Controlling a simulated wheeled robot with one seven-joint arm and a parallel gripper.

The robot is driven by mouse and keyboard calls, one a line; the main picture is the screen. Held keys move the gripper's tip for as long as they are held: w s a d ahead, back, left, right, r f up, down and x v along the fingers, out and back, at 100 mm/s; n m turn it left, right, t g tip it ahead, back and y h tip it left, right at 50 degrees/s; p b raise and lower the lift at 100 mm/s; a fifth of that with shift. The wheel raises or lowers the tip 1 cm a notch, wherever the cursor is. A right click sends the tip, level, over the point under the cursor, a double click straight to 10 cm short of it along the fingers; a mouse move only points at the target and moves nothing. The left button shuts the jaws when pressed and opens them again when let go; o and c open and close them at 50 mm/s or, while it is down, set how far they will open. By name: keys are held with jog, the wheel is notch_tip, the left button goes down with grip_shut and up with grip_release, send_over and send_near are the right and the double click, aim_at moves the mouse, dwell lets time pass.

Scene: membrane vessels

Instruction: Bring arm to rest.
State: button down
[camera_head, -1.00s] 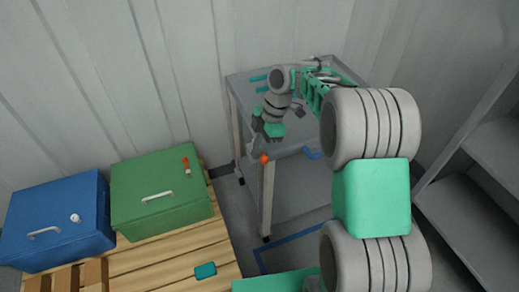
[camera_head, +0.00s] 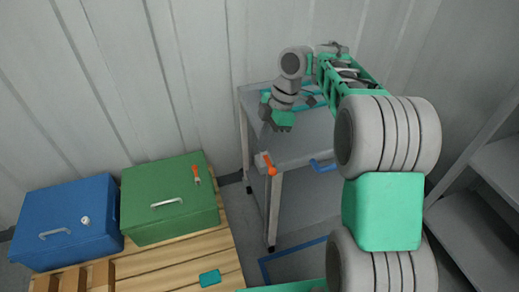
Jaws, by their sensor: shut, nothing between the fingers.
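My arm reaches up and over a grey cart (camera_head: 315,147) in the camera_head view. My gripper (camera_head: 275,123) hangs over the cart's left part, pointing down. It is shut and holds nothing. Its fingertips are small and partly hidden by the green gripper body. My large grey and green arm links cover the right part of the cart.
A blue box (camera_head: 65,218) and a green box (camera_head: 168,200) stand on a wooden pallet (camera_head: 190,262) at the left. A small teal piece (camera_head: 209,277) lies on the pallet. Grey shelves (camera_head: 478,210) stand at the right. The corrugated wall (camera_head: 180,80) is close behind the cart.

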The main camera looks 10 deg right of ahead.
jog(key=shift+r, duration=0.15)
dwell(0.3)
jog(key=s+r+m+t+h+p, duration=0.1)
jog(key=s+r+m+t, duration=0.25)
jog(key=s+m, duration=0.65)
jog(key=s+d+f+m+h+p, duration=0.1)
jog(key=s+d+f+m+h, duration=0.1)
jog(key=s+d+m, duration=0.5)
jog(key=m, duration=0.3)
jog(key=shift+s+f+m+t+h, duration=0.3)
jog(key=shift+s+m+t, duration=0.05)
jog(key=shift+s+m, duration=0.05)
